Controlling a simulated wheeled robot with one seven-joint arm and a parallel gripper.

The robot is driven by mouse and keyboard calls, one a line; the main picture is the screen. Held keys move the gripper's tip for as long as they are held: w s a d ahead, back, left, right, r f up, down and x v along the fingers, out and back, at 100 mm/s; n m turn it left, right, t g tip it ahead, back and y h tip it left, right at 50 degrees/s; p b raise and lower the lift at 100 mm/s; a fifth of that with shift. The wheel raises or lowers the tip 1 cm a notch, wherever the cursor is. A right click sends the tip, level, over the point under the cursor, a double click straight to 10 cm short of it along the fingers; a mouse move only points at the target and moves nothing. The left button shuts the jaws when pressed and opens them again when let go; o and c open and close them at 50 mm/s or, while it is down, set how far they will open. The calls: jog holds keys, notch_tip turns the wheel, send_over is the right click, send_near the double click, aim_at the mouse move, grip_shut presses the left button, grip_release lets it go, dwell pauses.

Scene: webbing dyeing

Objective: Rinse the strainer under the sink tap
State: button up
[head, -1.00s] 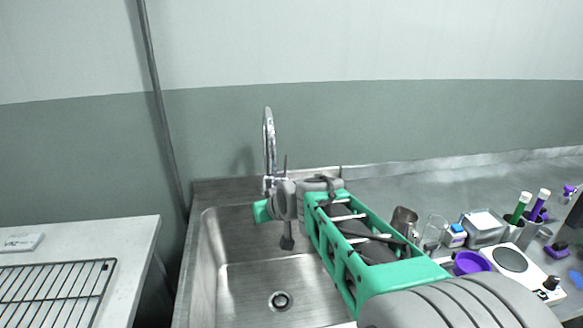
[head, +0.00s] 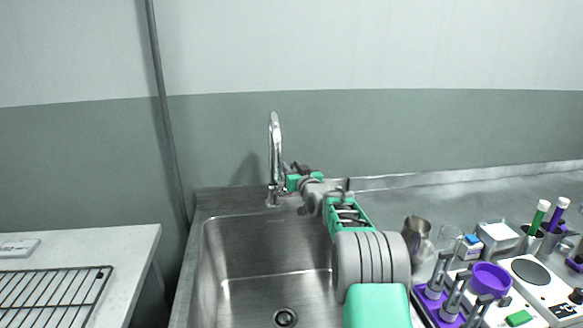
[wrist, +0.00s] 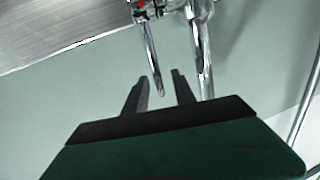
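The chrome sink tap (head: 275,150) stands at the back of the steel sink (head: 260,255). Its thin lever (wrist: 152,62) and spout pipe (wrist: 203,60) show in the wrist view. My gripper (wrist: 158,77) is open and empty, its two dark fingers apart with the lever tip seen between them; I cannot tell whether they touch it. In the head view its end is beside the tap, with the fingers too small to make out. No water is seen running. The visible part of the basin is empty. I cannot identify a strainer with certainty.
A wire rack (head: 50,297) lies on the white table (head: 135,245) at left. On the right counter are a metal jug (head: 416,240), a glass beaker (head: 449,241), a purple bowl (head: 490,278), a hotplate (head: 550,285) and a purple holder (head: 437,308).

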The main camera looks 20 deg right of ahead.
jog(key=shift+c, duration=0.5)
grip_shut()
dwell(0.9)
